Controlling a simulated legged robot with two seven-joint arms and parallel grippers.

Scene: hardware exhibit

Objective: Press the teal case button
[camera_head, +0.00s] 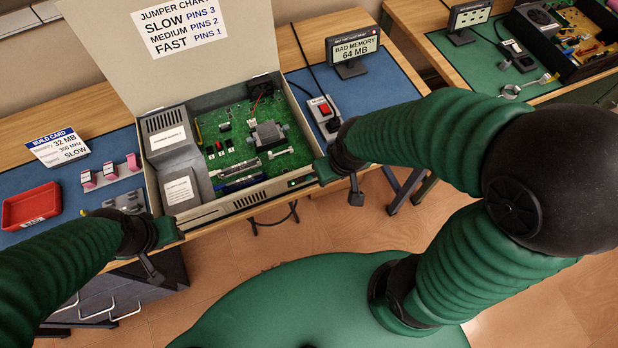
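The open beige computer case (225,206) sits on the blue-matted bench with its lid raised. My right gripper (337,184) is just right of that spot at the case's front right corner. Its two fingers are spread, with nothing between them; I cannot tell whether a fingertip touches the case. My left gripper (162,252) is at the case's front left corner, fingers spread and empty.
A red tray (31,206), a build card (58,146) and pink-tabbed parts (110,172) lie left of the case. Right of it are a switch box (324,112) and a "BAD MEMORY 64 MB" display (354,52). Another bench (470,65) stands at upper right.

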